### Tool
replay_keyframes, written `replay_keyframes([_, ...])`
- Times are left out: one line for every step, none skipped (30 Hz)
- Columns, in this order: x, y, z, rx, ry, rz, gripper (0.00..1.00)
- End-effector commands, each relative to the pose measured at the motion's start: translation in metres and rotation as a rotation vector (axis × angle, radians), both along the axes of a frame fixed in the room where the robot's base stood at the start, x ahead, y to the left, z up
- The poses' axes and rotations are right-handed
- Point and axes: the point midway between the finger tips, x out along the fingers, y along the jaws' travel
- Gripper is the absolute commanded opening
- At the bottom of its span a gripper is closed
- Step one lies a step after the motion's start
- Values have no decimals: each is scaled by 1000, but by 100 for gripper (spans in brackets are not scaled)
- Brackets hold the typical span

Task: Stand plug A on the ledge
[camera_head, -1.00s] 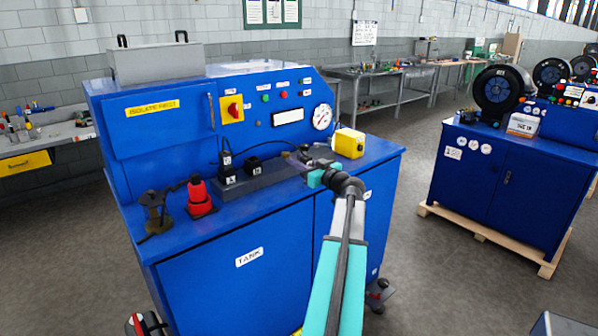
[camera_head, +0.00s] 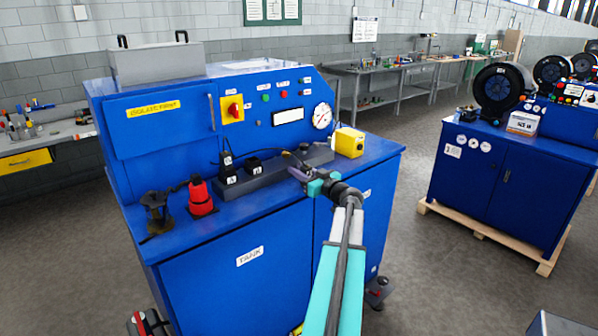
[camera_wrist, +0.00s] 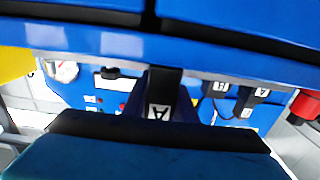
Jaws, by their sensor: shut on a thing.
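My gripper (camera_head: 304,176) is over the front part of the bench top, in front of the dark grey ledge (camera_head: 262,180). It is shut on a black plug (camera_wrist: 165,84) with a white letter label, which looks like an A, in the wrist view. In the head view the held plug is mostly hidden by the gripper, and I cannot tell its height above the bench. Two black plugs, a left one (camera_head: 228,175) and a right one (camera_head: 254,166), stand at the ledge's left part. They also show in the wrist view, at its right.
A yellow box (camera_head: 349,142) stands right of the ledge. A red bottle-like thing (camera_head: 200,197) and a dark metal fitting (camera_head: 157,212) stand at the left. A thin cable runs above the ledge. The ledge's middle looks free, and a dark round piece (camera_head: 304,149) sits further right.

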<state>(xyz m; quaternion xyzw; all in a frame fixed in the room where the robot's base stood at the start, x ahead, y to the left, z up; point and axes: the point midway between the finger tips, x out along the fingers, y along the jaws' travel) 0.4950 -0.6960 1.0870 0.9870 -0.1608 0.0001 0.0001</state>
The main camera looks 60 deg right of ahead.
Motion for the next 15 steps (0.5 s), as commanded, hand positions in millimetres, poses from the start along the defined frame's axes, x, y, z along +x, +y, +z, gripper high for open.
replay_keyframes([0,0,-1,0,0,0,1])
replay_keyframes([0,0,-2,0,0,0,1])
replay_keyframes([0,0,-2,-1,0,0,1])
replay_keyframes([0,0,-2,-1,0,0,1])
replay_keyframes([0,0,-2,-1,0,0,1])
replay_keyframes([0,0,-3,-1,0,0,1])
replay_keyframes([0,0,-3,-1,0,0,1])
replay_keyframes([0,0,-2,-1,0,0,28])
replay_keyframes([0,0,-2,-1,0,0,35])
replay_keyframes([0,0,-2,0,0,0,40])
replay_keyframes([0,0,-2,0,0,0,43])
replay_keyframes([0,0,-2,0,0,0,43])
replay_keyframes([0,0,-2,0,0,0,43])
replay_keyframes([0,0,-2,0,0,0,43])
replay_keyframes([0,0,-2,0,0,0,43])
